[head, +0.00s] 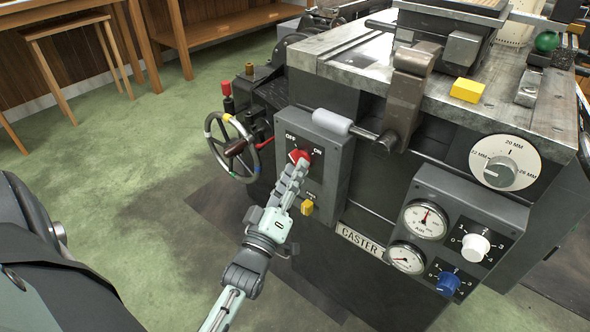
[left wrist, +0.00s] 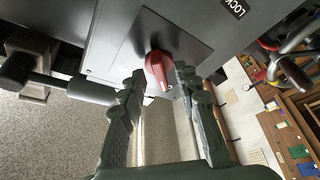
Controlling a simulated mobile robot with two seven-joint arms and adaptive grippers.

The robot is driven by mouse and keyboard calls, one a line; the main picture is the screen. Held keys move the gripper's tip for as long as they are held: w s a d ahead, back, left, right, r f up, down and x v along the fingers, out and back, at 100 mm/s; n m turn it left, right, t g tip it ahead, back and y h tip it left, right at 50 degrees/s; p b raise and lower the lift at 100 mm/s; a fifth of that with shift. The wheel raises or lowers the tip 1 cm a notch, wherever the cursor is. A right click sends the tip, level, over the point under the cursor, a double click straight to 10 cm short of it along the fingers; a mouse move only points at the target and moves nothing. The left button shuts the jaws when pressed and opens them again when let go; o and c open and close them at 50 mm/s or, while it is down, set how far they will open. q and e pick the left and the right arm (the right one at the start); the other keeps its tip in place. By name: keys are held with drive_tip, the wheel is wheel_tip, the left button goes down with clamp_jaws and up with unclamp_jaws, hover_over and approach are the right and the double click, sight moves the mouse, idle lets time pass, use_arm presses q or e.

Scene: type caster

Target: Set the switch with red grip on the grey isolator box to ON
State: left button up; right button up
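The grey isolator box (head: 335,165) is on the near side of the caster, with OFF at its upper left and ON to the right. Its switch with red grip (head: 299,155) sits just below the labels, partly covered by my left gripper (head: 297,170). I cannot tell exactly which mark the grip points to. In the left wrist view the red grip (left wrist: 157,70) lies between the fingertips of the left gripper (left wrist: 158,80). The fingers are apart, with a visible gap on the left side and the right finger close to the grip. My right gripper is not in view.
A grey cylindrical handle (head: 332,122) sticks out just above the switch. A yellow knob (head: 307,207) is low on the box. A handwheel (head: 232,147) stands to the left. A gauge panel (head: 455,235) is at the right. The green floor at left is clear.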

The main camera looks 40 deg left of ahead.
use_arm(q)
drive_tip(key=shift+w+r, duration=0.1)
drive_tip(key=shift+w, duration=0.25)
clamp_jaws()
